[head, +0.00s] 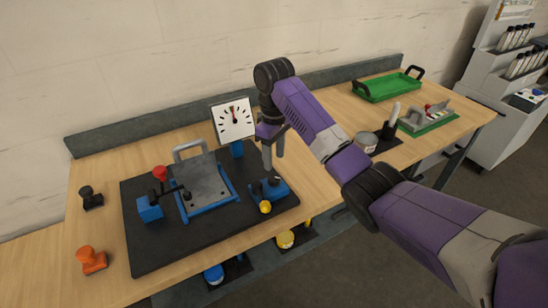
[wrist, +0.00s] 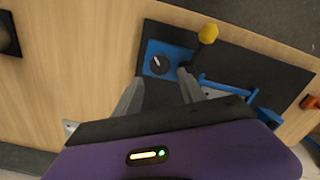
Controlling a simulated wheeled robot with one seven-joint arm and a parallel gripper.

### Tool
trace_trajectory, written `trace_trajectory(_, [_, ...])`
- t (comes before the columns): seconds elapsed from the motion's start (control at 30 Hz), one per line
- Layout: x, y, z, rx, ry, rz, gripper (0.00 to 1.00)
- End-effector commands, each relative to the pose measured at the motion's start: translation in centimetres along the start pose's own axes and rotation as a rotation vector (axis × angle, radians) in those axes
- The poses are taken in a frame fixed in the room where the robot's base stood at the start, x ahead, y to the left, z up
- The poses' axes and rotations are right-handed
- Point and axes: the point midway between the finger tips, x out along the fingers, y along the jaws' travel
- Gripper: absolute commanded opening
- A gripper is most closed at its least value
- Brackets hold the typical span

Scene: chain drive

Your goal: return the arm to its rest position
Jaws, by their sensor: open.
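My purple arm reaches from the lower right over the wooden table in the head view. My gripper (head: 273,152) points down near the right end of the black mat (head: 148,250), above the blue block with the yellow knob (head: 265,207). In the wrist view my gripper (wrist: 160,85) has its two grey fingers apart, with nothing between them. The blue block with a dial (wrist: 158,60) shows just beyond the fingers. I cannot tell the exact height of the fingertips above it.
A grey plate with a handle (head: 205,180) sits in a blue frame on the mat. A white gauge (head: 233,119) stands behind my gripper's left side. A green tray (head: 388,87), a can (head: 366,142) and a green-based fixture (head: 428,120) are at the right. An orange object (head: 91,261) lies front left.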

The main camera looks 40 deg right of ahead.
Motion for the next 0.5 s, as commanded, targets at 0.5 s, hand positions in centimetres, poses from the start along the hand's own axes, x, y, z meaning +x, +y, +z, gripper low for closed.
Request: trace_trajectory(0.5, [0.0, 0.6, -1.4, 0.019, 0.058, 0.021, 0.48])
